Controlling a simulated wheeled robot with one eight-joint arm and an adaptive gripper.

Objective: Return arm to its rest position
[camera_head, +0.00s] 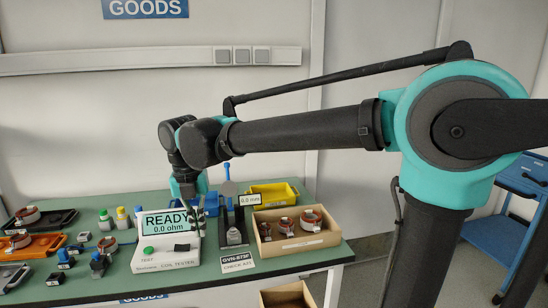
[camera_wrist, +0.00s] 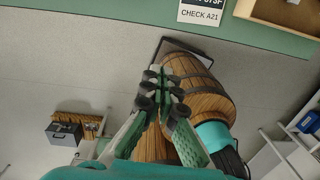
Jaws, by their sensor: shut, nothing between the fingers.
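My gripper (camera_head: 194,213) hangs beside the right part of the coil tester (camera_head: 158,255). In the wrist view my gripper (camera_wrist: 163,84) is shut, its green fingers together, with nothing between them. The tester's display (camera_head: 168,222) reads "READY 0.0 ohm". In the wrist view the fingertips appear over the floor side of the table edge (camera_wrist: 240,38), not over the tabletop.
A gauge stand (camera_head: 233,230) is close right of the gripper. Trays and small parts fill the left. A blue cart (camera_head: 515,212) stands at far right.

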